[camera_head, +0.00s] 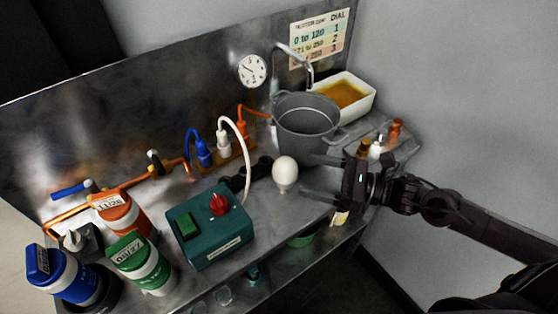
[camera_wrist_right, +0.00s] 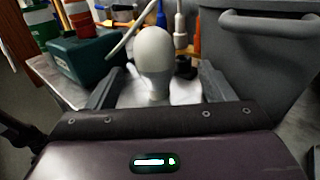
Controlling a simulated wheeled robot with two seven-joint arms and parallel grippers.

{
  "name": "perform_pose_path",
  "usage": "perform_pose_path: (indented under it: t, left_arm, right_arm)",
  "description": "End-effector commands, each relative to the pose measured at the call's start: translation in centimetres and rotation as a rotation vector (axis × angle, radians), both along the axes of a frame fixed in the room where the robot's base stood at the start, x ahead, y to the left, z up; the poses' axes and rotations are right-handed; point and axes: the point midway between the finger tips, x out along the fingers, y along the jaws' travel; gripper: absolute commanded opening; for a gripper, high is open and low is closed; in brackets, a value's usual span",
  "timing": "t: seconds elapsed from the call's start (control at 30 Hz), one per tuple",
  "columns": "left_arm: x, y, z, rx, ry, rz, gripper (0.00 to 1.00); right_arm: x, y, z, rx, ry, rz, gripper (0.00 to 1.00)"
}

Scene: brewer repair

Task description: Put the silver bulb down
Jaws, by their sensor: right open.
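The bulb (camera_head: 285,170) is pale, with a round top and a narrow base. It stands upright, base down, on the metal bench (camera_head: 272,214), just in front of the grey bucket. My right gripper (camera_head: 308,174) reaches in from the right and is open, its fingertips close to the bulb's right side. In the right wrist view the bulb (camera_wrist_right: 154,52) shows between the two spread fingers of the right gripper (camera_wrist_right: 160,78), with a gap on each side. The bottom of its base is partly hidden by the gripper body there. My left gripper is not in view.
The grey bucket (camera_head: 305,122) stands behind the bulb. A teal box (camera_head: 209,232) with a red knob is at left front, beside green (camera_head: 146,265), orange (camera_head: 122,216) and blue (camera_head: 65,278) containers. Plugs with cables and a white tray (camera_head: 352,88) are farther back.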

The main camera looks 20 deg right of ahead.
Motion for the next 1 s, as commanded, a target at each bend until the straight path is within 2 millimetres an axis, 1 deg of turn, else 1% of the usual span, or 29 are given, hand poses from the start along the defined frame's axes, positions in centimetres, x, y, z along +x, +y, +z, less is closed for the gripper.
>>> perform_pose_path:
  t: [0.13, 0.3, 0.43, 0.57, 0.7, 0.83, 1.0]
  left_arm:
    - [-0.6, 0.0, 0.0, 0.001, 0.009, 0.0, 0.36]
    - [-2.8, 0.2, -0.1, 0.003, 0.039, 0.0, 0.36]
    - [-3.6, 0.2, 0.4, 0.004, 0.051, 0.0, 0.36]
    - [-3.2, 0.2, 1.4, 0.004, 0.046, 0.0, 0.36]
    - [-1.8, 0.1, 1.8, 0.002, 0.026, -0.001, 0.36]
    - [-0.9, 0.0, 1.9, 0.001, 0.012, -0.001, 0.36]
    - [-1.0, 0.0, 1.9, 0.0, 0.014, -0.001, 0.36]
  right_arm:
    - [0.7, 1.1, 0.1, 0.004, -0.003, -0.002, 0.75]
    - [1.3, 2.1, 0.1, 0.003, -0.002, 0.0, 0.75]
    - [1.8, 3.1, 0.3, 0.005, -0.001, -0.002, 0.75]
    - [2.7, 4.9, 0.4, 0.006, -0.001, -0.001, 0.75]
    - [3.6, 6.3, 0.1, 0.003, -0.001, -0.001, 0.75]
    - [3.8, 6.8, -0.1, 0.001, 0.0, 0.0, 0.75]
    - [3.7, 6.7, -0.2, 0.001, 0.001, 0.0, 0.75]
